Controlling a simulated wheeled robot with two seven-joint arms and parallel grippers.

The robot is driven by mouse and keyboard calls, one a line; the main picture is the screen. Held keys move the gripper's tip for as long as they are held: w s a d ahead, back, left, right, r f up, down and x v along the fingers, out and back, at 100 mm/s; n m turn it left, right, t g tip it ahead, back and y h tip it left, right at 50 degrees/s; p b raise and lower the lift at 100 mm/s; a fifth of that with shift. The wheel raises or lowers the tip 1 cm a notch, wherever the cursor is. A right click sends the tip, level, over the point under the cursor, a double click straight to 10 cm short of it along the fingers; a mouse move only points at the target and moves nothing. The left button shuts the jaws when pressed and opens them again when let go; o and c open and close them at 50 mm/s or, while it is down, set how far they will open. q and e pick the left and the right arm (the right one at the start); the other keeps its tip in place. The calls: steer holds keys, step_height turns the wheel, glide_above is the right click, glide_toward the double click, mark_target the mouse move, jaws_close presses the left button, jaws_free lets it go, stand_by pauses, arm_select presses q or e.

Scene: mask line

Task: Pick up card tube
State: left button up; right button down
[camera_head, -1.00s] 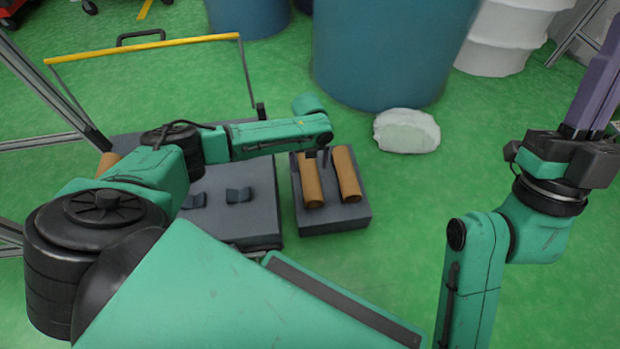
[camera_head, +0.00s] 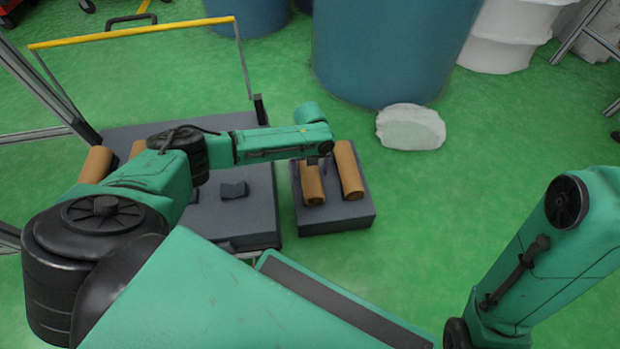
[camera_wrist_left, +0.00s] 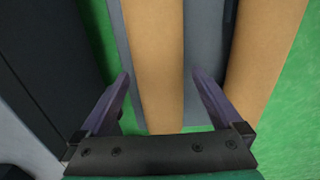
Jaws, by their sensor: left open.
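Two brown card tubes lie side by side on a small grey block: the left tube (camera_head: 312,186) and the right tube (camera_head: 349,172). My left gripper (camera_head: 314,163) is over the far part of the left tube, largely hidden by my arm. In the left wrist view, my left gripper (camera_wrist_left: 162,82) is open, with one purple finger on each side of the left tube (camera_wrist_left: 156,50). The right tube (camera_wrist_left: 262,60) lies outside the fingers. Whether the fingers touch the tube, I cannot tell. My right gripper is out of view.
A larger grey platform (camera_head: 258,200) with a yellow-barred frame (camera_head: 130,33) stands left of the block (camera_head: 335,218). More brown tubes (camera_head: 97,163) lie at its left. A white lump (camera_head: 410,128) and a blue barrel (camera_head: 385,60) are behind. Green floor is free to the right.

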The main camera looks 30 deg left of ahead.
arm_select(q)
steer(key=shift+f, duration=0.85)
steer(key=shift+r, duration=0.1)
steer(key=shift+c, duration=0.6)
steer(key=c, duration=1.2)
